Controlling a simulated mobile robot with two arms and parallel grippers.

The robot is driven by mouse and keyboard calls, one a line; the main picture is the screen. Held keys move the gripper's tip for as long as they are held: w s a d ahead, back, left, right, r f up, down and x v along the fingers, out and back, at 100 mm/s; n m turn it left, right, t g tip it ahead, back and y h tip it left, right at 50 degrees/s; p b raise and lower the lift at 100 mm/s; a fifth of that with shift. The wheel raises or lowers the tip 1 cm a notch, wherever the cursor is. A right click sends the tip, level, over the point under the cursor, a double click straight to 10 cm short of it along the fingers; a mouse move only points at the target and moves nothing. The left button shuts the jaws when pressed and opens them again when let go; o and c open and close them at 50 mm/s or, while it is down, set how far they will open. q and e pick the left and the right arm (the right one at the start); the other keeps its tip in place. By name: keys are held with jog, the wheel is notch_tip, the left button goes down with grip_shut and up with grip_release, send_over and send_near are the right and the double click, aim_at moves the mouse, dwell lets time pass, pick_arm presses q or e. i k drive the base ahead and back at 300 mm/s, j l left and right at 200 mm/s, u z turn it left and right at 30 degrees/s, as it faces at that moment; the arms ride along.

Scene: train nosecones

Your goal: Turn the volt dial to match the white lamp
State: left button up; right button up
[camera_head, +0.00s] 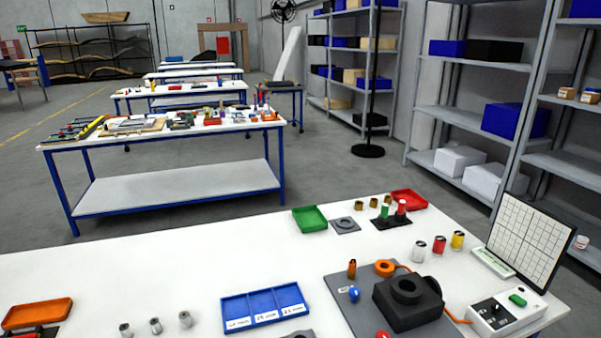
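A white control box (507,317) stands at the right end of the near white table. I cannot pick out a lit white lamp on the box. An orange cable (456,317) runs from the box towards a black block with a round opening (408,299) on a grey plate. Neither of my grippers is in view.
A white gridded panel (528,240) stands behind the box. Three small cans (438,245), a green tray (310,219), a red tray (408,200), a blue divided tray (264,307) and an orange tray (38,313) are on the table. The table's left middle is clear.

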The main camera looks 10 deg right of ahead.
aim_at(497, 307)
jog(key=z, duration=1.65)
